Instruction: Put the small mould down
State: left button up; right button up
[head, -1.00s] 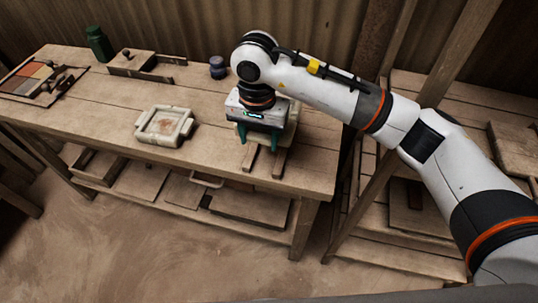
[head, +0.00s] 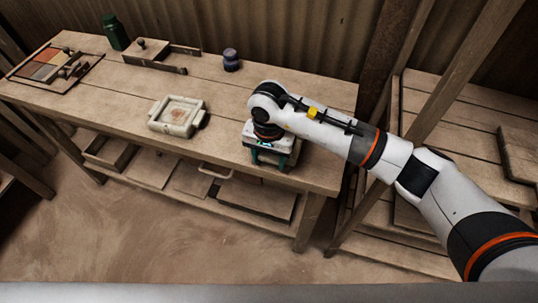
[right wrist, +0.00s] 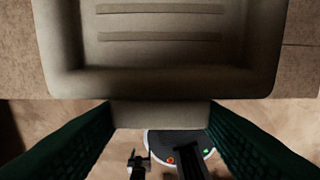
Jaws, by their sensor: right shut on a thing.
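My right gripper (head: 270,157) is over the front right of the bench, pointing down. In the right wrist view its green fingers (right wrist: 160,117) are on either side of the pale end lug of the small mould (right wrist: 160,84). The mould is a beige, shallow, rounded rectangular piece. Two strips (right wrist: 160,37) show within its outline. In the head view my gripper and wrist hide most of the mould. I cannot tell whether its underside touches anything. My left gripper is not in view.
A pale mould with side lugs (head: 177,115) stands on the bench (head: 225,105) to the left. A dark blue jar (head: 231,60), a green bottle (head: 115,32), a wooden float (head: 147,50) and a tile tray (head: 50,65) are farther back. The bench's front edge is close to my gripper.

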jog(key=o, duration=1.6)
jog(key=shift+c, duration=0.2)
notch_tip(320, 180, up, 12)
jog(key=p, duration=0.4)
